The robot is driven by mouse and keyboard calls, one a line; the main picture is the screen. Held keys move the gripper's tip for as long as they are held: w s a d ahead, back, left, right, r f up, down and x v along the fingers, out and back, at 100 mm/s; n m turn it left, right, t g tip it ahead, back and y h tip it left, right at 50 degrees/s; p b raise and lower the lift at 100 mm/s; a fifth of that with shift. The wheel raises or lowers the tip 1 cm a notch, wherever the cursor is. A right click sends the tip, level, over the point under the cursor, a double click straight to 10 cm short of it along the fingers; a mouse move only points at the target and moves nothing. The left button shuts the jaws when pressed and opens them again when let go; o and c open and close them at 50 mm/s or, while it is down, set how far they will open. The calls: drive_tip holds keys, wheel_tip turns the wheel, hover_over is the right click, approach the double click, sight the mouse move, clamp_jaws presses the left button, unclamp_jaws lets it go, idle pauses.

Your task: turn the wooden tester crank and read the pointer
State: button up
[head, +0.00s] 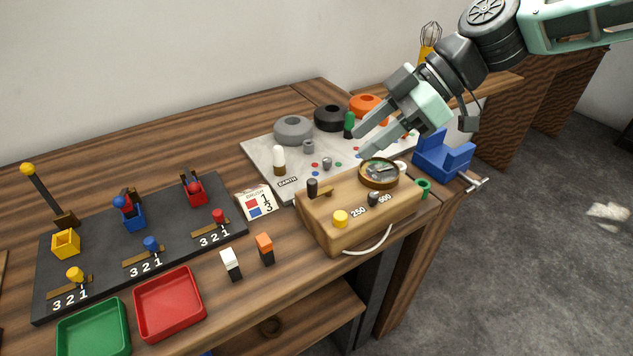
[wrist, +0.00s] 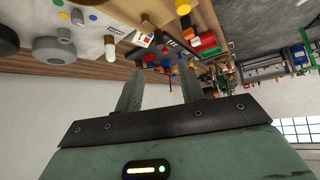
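The wooden tester (head: 350,220) is a box on the bench near its right front corner. A round brass-rimmed gauge (head: 380,173) is on its top; its pointer is too small to read. A black upright knob (head: 312,187) beside a short brass arm, seemingly the crank, stands at the left of the top. A yellow button (head: 340,218) and a small black knob (head: 373,198) near 250 and 500 are on the front side. My gripper (head: 364,146) is open and empty, above and behind the gauge, apart from the crank. Its two fingers are spread in the wrist view (wrist: 160,85).
A grey board (head: 262,160) with terminals lies behind the tester; grey, black and orange discs stand at its back. A blue vise (head: 443,158) is at the right edge. A dark board (head: 95,262) and red tray (head: 168,300) lie farther left.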

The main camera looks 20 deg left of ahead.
sight(314, 181)
drive_tip(key=p+x, duration=0.1)
drive_tip(key=x, duration=1.1)
drive_tip(key=shift+s+a+f, duration=0.1)
drive_tip(key=shift+a+f, duration=0.15)
drive_tip(key=shift+a, duration=0.05)
clamp_jaws()
